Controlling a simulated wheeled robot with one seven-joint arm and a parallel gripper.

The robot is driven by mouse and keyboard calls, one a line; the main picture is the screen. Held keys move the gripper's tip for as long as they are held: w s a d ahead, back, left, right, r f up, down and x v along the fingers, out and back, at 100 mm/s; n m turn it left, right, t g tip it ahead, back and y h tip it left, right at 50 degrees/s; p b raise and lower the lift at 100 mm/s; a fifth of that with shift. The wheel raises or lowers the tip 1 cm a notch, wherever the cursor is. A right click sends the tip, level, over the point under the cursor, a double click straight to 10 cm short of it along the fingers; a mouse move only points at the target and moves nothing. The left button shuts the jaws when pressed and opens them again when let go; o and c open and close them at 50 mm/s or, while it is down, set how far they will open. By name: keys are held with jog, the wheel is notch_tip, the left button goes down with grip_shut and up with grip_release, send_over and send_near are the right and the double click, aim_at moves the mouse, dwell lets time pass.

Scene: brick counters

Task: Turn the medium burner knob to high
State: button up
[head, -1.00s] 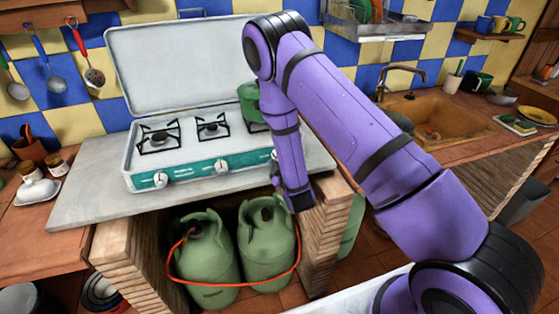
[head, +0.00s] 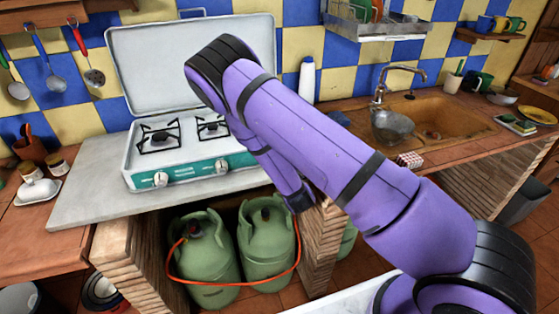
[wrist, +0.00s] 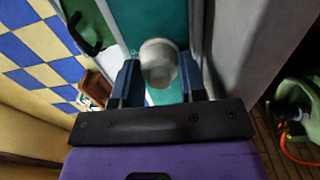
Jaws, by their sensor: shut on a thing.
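The gas stove (head: 195,158) stands on the grey counter, with a teal front panel and raised lid. In the head view its left knob (head: 160,179) and middle knob (head: 221,167) show, with nothing touching them. The panel's right end is hidden behind my arm. In the wrist view my gripper (wrist: 158,68) is shut on a white round knob (wrist: 159,58) on the teal panel (wrist: 143,20), one finger on each side. This appears to be the right-hand knob. The head view hides my gripper, and the knob's setting cannot be read.
Two green gas bottles (head: 205,255) with an orange hose stand under the counter. A white bottle (head: 306,80) stands right of the stove.

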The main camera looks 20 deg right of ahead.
dwell(0.4)
jog(key=o, duration=0.9)
jog(key=shift+s, duration=0.1)
jog(key=s, duration=1)
jog(key=shift+s, duration=0.35)
